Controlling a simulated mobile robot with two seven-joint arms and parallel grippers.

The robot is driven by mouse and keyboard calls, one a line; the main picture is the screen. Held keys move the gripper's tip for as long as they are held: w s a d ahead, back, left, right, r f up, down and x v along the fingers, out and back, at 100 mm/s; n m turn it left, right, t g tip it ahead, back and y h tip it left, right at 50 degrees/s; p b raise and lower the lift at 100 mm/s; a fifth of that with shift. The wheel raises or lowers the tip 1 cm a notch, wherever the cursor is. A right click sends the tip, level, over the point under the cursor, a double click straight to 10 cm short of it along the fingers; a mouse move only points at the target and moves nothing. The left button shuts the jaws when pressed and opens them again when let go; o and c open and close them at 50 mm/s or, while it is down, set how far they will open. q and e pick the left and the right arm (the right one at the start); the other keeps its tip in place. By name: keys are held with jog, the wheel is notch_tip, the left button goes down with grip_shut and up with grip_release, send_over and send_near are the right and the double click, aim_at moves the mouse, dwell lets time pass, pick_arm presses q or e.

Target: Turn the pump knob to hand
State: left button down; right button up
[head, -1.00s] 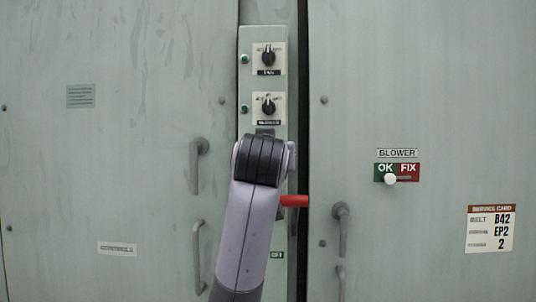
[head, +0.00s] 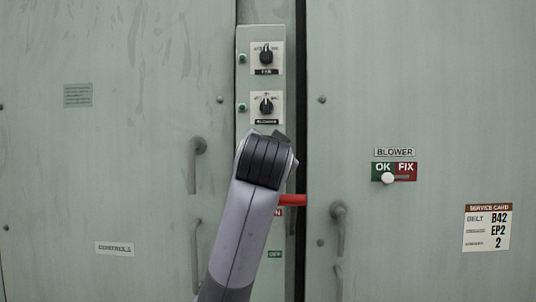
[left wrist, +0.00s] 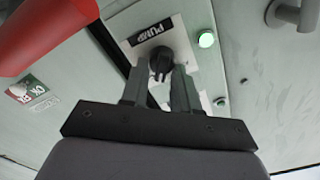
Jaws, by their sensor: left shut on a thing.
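The pump knob (left wrist: 161,60) is black, below an upside-down PUMP label (left wrist: 151,32) in the left wrist view. My left gripper (left wrist: 160,75) has its two dark fingers on either side of the knob and is shut on it. The knob's pointer is hard to make out. In the head view my left wrist covers the pump knob and the gripper's fingers. My right gripper does not show.
Two more black knobs, upper (head: 266,57) and lower (head: 266,105), are on the panel above my wrist. A red handle (head: 292,200) sticks out close to the right of my arm. Door handles (head: 340,225) flank the panel.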

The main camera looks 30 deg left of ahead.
pick_arm(q)
jog(key=shift+m, duration=0.9)
jog(key=shift+d, duration=0.1)
jog(key=c, duration=0.8)
grip_release()
jog(key=shift+c, duration=0.2)
jog(key=b+v, duration=0.2)
jog(key=v, duration=0.5)
jog(key=shift+f, duration=0.1)
